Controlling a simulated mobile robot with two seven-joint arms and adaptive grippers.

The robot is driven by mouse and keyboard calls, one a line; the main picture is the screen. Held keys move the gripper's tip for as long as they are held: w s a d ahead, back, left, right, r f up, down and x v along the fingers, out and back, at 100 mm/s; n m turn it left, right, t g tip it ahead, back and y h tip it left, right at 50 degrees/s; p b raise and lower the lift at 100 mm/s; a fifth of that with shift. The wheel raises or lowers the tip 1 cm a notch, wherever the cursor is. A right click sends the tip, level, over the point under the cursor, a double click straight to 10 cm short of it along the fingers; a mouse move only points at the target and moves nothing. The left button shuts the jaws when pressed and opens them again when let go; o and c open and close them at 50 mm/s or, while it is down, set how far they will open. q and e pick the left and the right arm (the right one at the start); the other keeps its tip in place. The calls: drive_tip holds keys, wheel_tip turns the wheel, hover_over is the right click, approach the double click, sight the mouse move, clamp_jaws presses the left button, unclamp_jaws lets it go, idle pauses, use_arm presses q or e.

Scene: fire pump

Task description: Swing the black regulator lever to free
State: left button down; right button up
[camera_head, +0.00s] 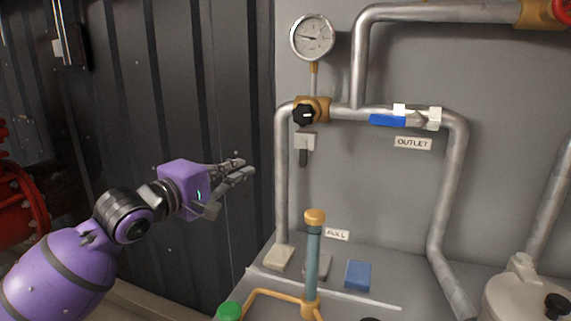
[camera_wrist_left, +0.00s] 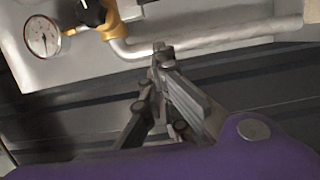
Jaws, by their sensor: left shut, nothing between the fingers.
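A brass regulator body (camera_head: 319,104) sits on the grey pipe below the gauge, with a round black knob (camera_head: 303,114) on its front. Under it, a small pale block (camera_head: 304,141) on the wall has a short dark lever-like piece (camera_head: 303,157) hanging down; I cannot tell which black part is the regulator lever. My left gripper (camera_head: 241,169) is shut and empty, left of and below these parts, touching nothing. The wrist view shows its fingers (camera_wrist_left: 161,52) together, with the brass body (camera_wrist_left: 118,22) and part of the black knob (camera_wrist_left: 90,11) beyond. My right gripper is out of view.
A round gauge (camera_head: 313,38) stands above the regulator. A blue-handled valve (camera_head: 388,120) by the OUTLET label (camera_head: 412,143) is to the right. A teal post with brass cap (camera_head: 314,217) rises below. The space between my gripper and the pipe is clear.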

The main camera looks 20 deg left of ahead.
sight(303, 153)
use_arm(q)
drive_tip(key=w+d, duration=0.6)
drive_tip(key=w, duration=0.3)
drive_tip(key=shift+w+d, duration=0.25)
drive_tip(key=shift+d, duration=0.1)
idle(0.4)
